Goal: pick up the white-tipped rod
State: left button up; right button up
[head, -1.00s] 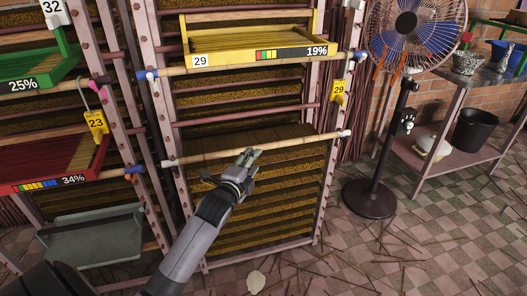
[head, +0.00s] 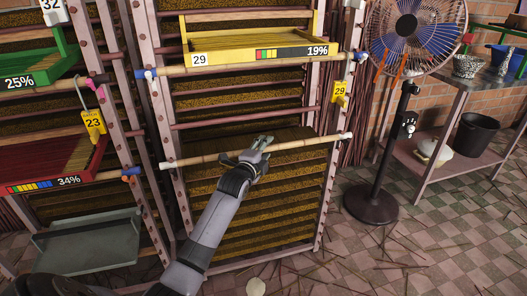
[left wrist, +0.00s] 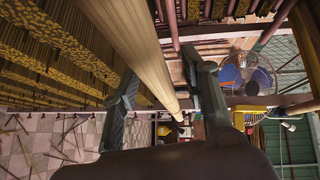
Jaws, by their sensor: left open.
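The white-tipped rod (head: 215,156) is a pale bamboo pole with white end caps. It lies across the front of the middle rack, below the yellow tray, tilted slightly up to the right in the head view. My left gripper (head: 262,143) is at the rod, a little right of its middle, and hides a short stretch of it. In the left wrist view the rod (left wrist: 130,40) runs between the two spread fingers of my left gripper (left wrist: 160,75). The fingers stand apart on either side of it; contact cannot be told. My right gripper is not in view.
A yellow tray (head: 225,58) marked 29 sits above on another rod (head: 175,71) with a blue end. A red tray (head: 55,165) and grey tray (head: 90,245) are at left. A standing fan (head: 377,200) and a side table (head: 455,175) are at right.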

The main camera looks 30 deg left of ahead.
pick_arm(q)
grip_shut()
dwell(0.4)
dwell(0.4)
